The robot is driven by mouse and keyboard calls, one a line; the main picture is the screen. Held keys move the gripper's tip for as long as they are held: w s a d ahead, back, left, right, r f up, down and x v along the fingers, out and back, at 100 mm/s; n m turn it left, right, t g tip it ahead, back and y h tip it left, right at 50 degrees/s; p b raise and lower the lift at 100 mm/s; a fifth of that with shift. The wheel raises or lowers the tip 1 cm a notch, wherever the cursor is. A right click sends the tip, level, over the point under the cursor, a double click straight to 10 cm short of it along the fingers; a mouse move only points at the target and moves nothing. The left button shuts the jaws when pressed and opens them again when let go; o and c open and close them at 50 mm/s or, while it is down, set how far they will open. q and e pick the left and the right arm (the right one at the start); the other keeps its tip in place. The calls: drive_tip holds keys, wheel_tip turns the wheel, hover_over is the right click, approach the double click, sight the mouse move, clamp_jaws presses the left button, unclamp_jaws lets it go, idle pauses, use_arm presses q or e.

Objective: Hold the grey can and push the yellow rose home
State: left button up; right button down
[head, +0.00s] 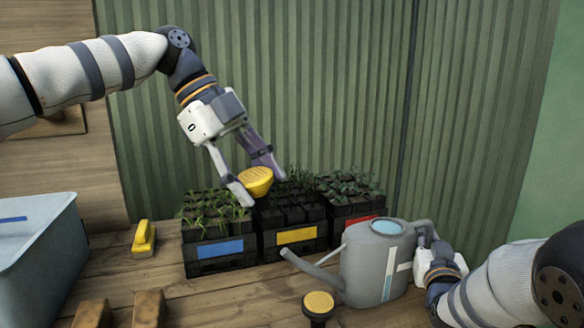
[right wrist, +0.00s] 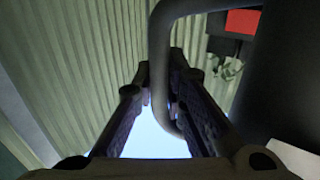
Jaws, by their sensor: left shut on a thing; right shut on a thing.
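The grey can (head: 375,262) stands upright on the wooden bench at the right, its bare spout pointing left. My right gripper (head: 424,254) is shut on the can's handle; the right wrist view shows the dark curved handle (right wrist: 160,62) between its fingers. My left gripper (head: 250,178) is shut on the yellow rose (head: 257,183) and holds it in the air above the plant trays, up and left of the spout tip. The rose and spout are apart.
Black plant trays with blue (head: 221,248), yellow (head: 296,236) and red labels stand behind the spout. A dark piece with a yellow top (head: 319,302) stands in front of the can. A yellow-handled brush (head: 144,237) and a grey-blue bin (head: 38,250) are at the left.

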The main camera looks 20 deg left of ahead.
use_arm(q)
wheel_tip(320, 180, down, 9)
drive_tip(key=d+m+h, duration=0.1)
drive_tip(key=m+h, duration=0.3)
drive_tip(key=shift+s+r+t, duration=0.15)
drive_tip(key=shift+s+t, duration=0.15)
drive_tip(key=shift+s, duration=0.15)
drive_tip(key=shift+w+d+f, duration=0.3)
drive_tip(key=shift+d+f, duration=0.1)
drive_tip(key=shift+f, duration=0.15)
drive_tip(key=shift+w+d+f, duration=0.25)
drive_tip(key=shift+d+f, duration=0.1)
drive_tip(key=shift+f, duration=0.2)
idle(2.1)
idle(0.4)
drive_tip(key=o, duration=1.1)
drive_tip(key=v, duration=1.2)
